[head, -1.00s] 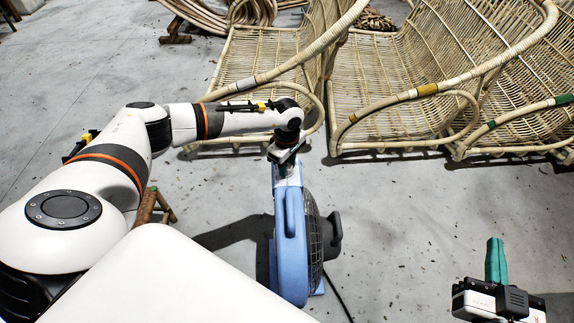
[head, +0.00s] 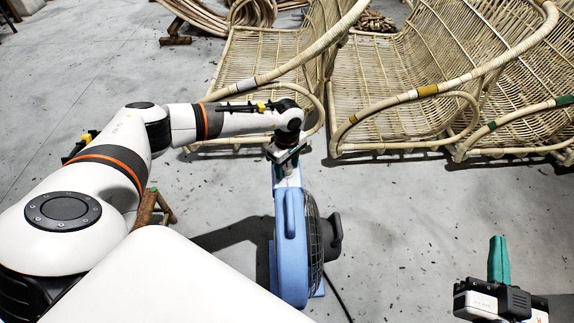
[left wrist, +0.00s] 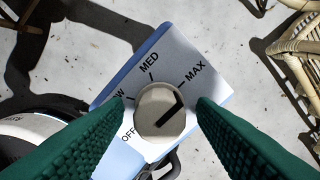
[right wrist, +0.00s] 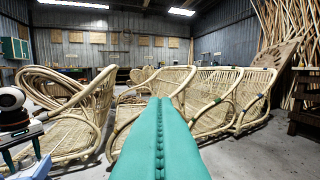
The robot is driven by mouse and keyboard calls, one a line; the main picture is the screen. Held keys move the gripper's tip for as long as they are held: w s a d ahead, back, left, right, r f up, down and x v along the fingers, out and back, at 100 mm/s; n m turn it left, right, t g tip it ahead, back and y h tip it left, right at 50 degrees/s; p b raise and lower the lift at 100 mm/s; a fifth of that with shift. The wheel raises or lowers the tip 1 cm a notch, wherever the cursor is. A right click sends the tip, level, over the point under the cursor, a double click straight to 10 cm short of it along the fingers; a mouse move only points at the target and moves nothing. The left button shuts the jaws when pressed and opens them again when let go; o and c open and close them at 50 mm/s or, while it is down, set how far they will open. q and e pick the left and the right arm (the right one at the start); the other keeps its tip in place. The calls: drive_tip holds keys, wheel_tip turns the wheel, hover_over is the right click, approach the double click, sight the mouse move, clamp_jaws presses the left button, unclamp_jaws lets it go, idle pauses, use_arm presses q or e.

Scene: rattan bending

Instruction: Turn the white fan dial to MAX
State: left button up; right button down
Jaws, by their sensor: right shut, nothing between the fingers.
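The white fan dial (left wrist: 158,112) sits on a panel (left wrist: 205,62) marked OFF, LOW, MED and MAX, seen in the left wrist view. A dark mark on the dial runs from lower left to upper right, its upper end on the MAX side. My left gripper (left wrist: 162,104) is open, with one green finger on each side of the dial and a small gap showing on both sides. In the head view my left gripper (head: 286,156) is at the top of the blue fan (head: 292,245) and hides the dial. My right gripper (head: 498,260) is shut and empty, away from the fan.
Rattan chair frames (head: 400,100) stand behind the fan. A wooden stool (head: 150,210) is partly hidden by my left arm. A cable (head: 342,303) lies on the floor by the fan. The grey floor (head: 430,220) right of the fan is clear.

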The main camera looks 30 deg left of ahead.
sight(287, 167)
use_arm(q)
drive_tip(key=shift+r, duration=0.15)
wheel_tip(287, 167, up, 5)
drive_tip(key=shift+p, duration=0.95)
wheel_tip(287, 167, up, 7)
drive_tip(key=p, duration=0.1)
use_arm(e)
drive_tip(key=s+d+f+g+h, duration=0.3)
drive_tip(key=s+f+g, duration=0.3)
drive_tip(key=f+g, duration=0.3)
wheel_tip(287, 167, down, 2)
drive_tip(key=shift+d+f, duration=0.15)
drive_tip(key=shift+d, duration=0.1)
use_arm(q)
drive_tip(key=shift+f, duration=0.2)
